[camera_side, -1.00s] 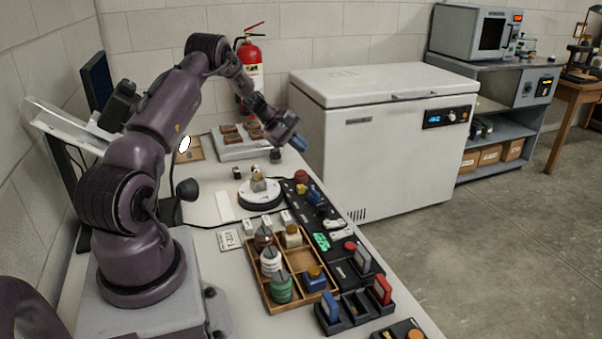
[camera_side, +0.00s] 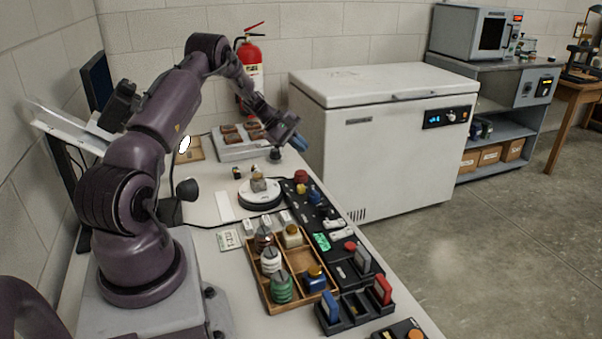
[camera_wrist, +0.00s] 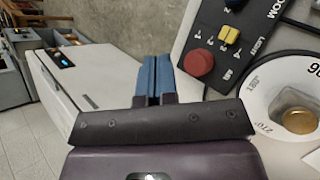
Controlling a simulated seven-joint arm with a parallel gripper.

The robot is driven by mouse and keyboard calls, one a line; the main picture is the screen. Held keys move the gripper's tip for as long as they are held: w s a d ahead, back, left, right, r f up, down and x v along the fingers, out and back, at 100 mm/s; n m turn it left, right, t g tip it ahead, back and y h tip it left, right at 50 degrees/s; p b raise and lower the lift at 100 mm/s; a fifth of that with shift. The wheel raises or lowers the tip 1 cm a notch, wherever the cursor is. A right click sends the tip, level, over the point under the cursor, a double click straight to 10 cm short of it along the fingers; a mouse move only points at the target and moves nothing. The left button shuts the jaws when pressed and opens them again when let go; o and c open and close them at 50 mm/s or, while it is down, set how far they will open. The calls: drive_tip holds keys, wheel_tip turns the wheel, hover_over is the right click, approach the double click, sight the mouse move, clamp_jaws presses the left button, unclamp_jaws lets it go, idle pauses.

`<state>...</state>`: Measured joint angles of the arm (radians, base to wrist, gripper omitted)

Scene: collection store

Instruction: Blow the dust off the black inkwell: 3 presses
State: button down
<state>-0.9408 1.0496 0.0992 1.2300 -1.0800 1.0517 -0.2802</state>
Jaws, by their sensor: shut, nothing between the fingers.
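My gripper (camera_side: 300,143) is shut and empty, high over the far part of the bench beside the white chest freezer. Its blue fingertips (camera_wrist: 157,76) are together in the wrist view. A squarish grey bottle with a tan-gold top (camera_side: 258,183) stands on the round white turntable (camera_side: 262,202). In the wrist view its gold round top (camera_wrist: 299,121) shows at the right, apart from my fingers. I cannot make out an inkwell that is clearly black. A dark bulb-shaped object (camera_side: 275,155) stands behind the turntable; what it is cannot be told.
A black control panel (camera_wrist: 222,50) with a red button (camera_wrist: 198,62) and yellow switch (camera_wrist: 230,35) lies beside the turntable. A wooden compartment tray (camera_side: 268,296) holds several bottles. A grey rack with brown blocks (camera_side: 240,150) stands at the back. The freezer (camera_side: 370,150) borders the bench.

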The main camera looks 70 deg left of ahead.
sight(300, 173)
idle(0.8)
wheel_tip(300, 173, up, 4)
drive_tip(key=shift+f, duration=0.1)
idle(0.3)
drive_tip(key=shift+f, duration=4.4)
drive_tip(key=shift+f, duration=0.1)
drive_tip(key=shift+f, duration=0.3)
